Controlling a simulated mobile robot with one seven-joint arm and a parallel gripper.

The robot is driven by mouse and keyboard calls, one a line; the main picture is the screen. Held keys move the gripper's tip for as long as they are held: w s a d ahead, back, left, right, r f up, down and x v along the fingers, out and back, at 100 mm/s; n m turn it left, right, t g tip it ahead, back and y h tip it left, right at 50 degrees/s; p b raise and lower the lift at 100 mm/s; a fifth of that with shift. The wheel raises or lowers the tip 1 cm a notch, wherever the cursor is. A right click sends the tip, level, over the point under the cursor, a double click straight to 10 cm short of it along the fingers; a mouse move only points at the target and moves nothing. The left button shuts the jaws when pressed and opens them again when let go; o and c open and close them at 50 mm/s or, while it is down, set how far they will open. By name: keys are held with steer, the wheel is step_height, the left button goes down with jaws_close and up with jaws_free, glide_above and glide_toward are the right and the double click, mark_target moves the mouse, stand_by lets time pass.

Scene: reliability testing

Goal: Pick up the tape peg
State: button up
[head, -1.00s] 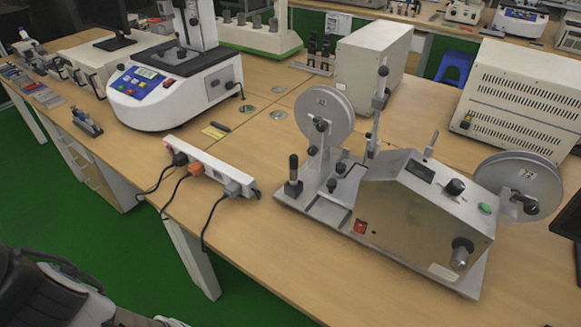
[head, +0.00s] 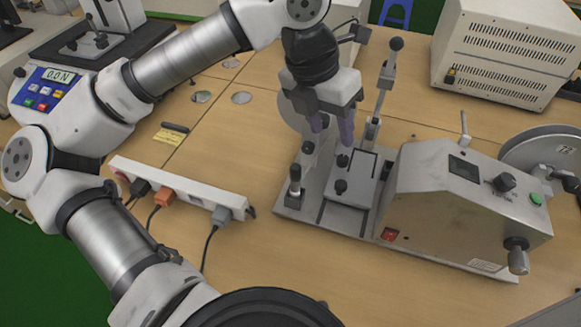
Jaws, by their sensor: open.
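The metal tape-testing machine (head: 430,195) stands on the wooden bench at right. Several dark-topped pegs and knobs stand on its left side: an upright peg (head: 295,182) at the left corner, a knob (head: 308,148) behind it, and knobs on the clamp plate (head: 358,188). I cannot tell for certain which is the tape peg. My gripper (head: 333,136) points down over the back left of the machine, fingers apart, with nothing visible between them. It partly hides the left reel (head: 291,112). The fingertips look close to the rear knobs; contact cannot be judged.
A tall lever (head: 384,85) rises just right of my gripper. A white power strip (head: 175,188) with plugs lies left of the machine. A vented box (head: 505,55) stands behind. Bare bench (head: 240,270) lies in front of the machine.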

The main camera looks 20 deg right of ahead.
mark_target(296, 166)
steer(key=w+a+f+y, duration=0.1)
steer(key=f, duration=0.2)
steer(key=w+a+f+n+y+p, duration=0.1)
steer(key=f, duration=0.3)
steer(key=w+a+f+y, duration=0.1)
steer(key=a+f, duration=0.1)
steer(key=f, duration=0.1)
steer(key=shift+w+f+t, duration=0.25)
steer(key=shift+w+t, duration=0.1)
steer(key=shift+t, duration=0.05)
steer(key=shift+w+a+f+p, duration=0.15)
steer(key=shift+f+p, duration=0.5)
steer(key=shift+f, duration=0.9)
steer(key=shift+w+d+f+p, duration=0.15)
steer(key=shift+f+p, duration=0.5)
steer(key=shift+f, duration=0.85)
steer(key=shift+a, duration=0.1)
jaws_close()
steer(key=shift+r, duration=0.1)
step_height(296, 166, up, 20)
steer(key=b, duration=0.3)
steer(key=shift+b, duration=0.35)
